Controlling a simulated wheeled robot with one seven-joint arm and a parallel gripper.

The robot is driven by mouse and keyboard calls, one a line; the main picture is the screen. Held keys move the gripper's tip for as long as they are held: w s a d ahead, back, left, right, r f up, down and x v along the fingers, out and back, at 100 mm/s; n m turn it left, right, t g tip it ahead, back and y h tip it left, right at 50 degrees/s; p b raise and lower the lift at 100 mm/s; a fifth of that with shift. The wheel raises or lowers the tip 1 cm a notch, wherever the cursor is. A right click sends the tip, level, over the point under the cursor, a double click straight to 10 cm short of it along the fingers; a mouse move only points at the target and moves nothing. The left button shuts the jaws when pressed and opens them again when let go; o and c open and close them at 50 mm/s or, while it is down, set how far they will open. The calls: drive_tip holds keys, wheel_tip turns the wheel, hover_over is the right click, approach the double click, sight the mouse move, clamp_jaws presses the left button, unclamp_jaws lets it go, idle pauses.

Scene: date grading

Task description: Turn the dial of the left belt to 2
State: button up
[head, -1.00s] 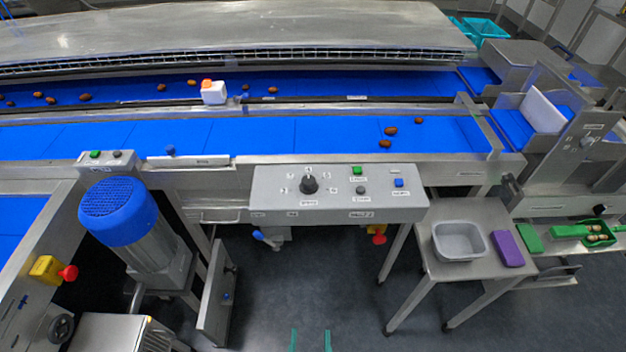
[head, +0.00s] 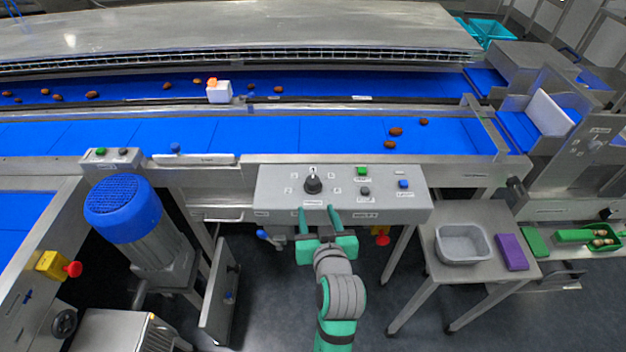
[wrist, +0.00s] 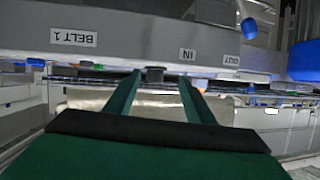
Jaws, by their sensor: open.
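The control panel (head: 240,200) is a grey box on the front of the belts in the head view. Its black dial (head: 313,185) stands in the left half, inside a ring of small number marks. Its pointer seems to face up, away from me; the number there is too small to read. My green gripper (head: 318,211) is open and empty at the panel's front edge, just short of the dial and apart from it. In the wrist view, a dark knob (wrist: 155,74), likely the dial, shows between and beyond the open fingers.
Right of the dial sit a green button (head: 362,171), a black knob (head: 364,191) and a blue button (head: 403,184). A blue motor (head: 122,208) stands to the left. A grey tub (head: 463,243) and purple block (head: 512,252) lie on a side table (head: 440,282).

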sight(313, 181)
drive_tip(key=shift+n, duration=0.5)
drive_tip(key=w, duration=0.8)
drive_tip(key=w+a, duration=0.1)
drive_tip(key=w, duration=0.2)
drive_tip(key=shift+w+f, duration=0.2)
drive_tip(key=shift+w, duration=0.2)
drive_tip(key=shift+c, duration=0.3)
drive_tip(key=c, duration=1)
